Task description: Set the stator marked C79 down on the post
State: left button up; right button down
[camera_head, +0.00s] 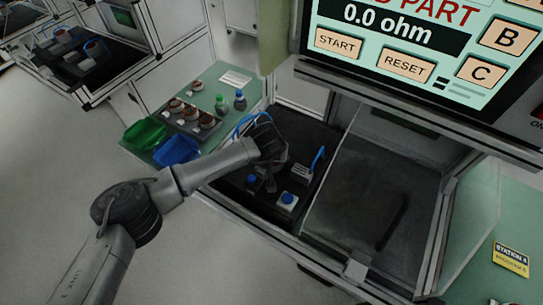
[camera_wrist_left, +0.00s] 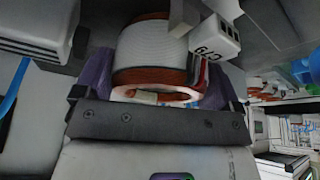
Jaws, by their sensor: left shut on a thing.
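The stator (camera_wrist_left: 150,52) fills the upper middle of the left wrist view. It is a pale ribbed cylinder with red-brown bands and a white bottom ring. A white connector block (camera_wrist_left: 216,36) beside it bears a tilted mark that looks like C79. My left gripper is shut on the stator, with purple finger pads on both sides of it. In the head view my left gripper (camera_head: 266,182) is low over the dark deck of the test station. There the arm hides the stator, and I cannot make out the post.
A white box with a blue button (camera_head: 287,199) and a grey block (camera_head: 302,173) with a blue lever (camera_head: 318,158) stand close right of the gripper. A tray of stators (camera_head: 190,118), a green bin (camera_head: 144,134) and a blue bin (camera_head: 177,150) lie left. The screen (camera_head: 410,60) reads 0.0 ohm.

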dwell(0.3)
pick_arm(q)
jog(key=o, duration=1.3)
jog(key=shift+c, duration=0.2)
jog(key=shift+f, duration=0.15)
jog(key=shift+r, duration=0.35)
jog(key=v, duration=1.3)
jog(key=shift+r+p, duration=0.2)
jog(key=shift+p, duration=0.1)
jog(key=shift+s+a, duration=0.1)
